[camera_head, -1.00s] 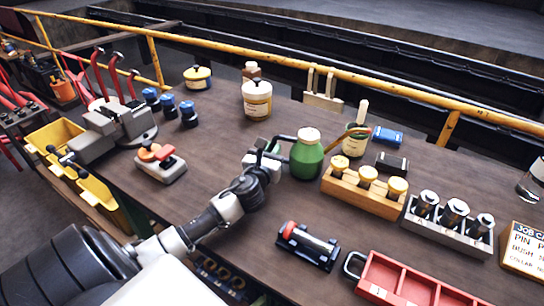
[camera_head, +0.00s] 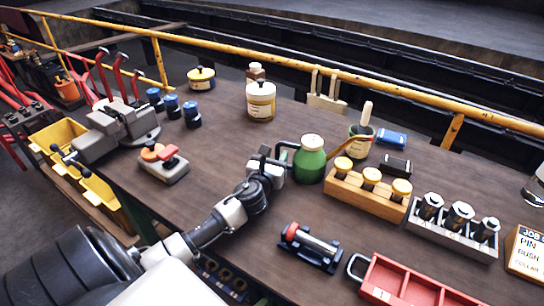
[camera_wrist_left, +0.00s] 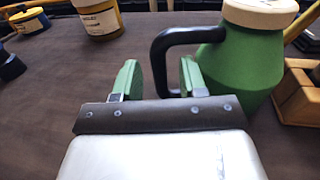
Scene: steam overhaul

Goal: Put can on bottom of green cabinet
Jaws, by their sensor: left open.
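The green can (camera_head: 309,160), with a cream lid and a black handle, stands upright on the brown workbench. It also shows in the left wrist view (camera_wrist_left: 245,58). My left gripper (camera_head: 273,160) is at the can's handle side, on its left. In the left wrist view its two green fingertips (camera_wrist_left: 158,78) are apart, and the handle's outer bar appears between them. I cannot tell whether a finger touches the handle. My right gripper is not in view. No green cabinet can be clearly made out.
Right of the can stand a wooden block with yellow-topped pieces (camera_head: 366,193) and a grey rack (camera_head: 450,240). In front are a black holder with a red-tipped cylinder (camera_head: 310,247) and a red tray (camera_head: 400,283). A yellow rail (camera_head: 340,84) runs behind.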

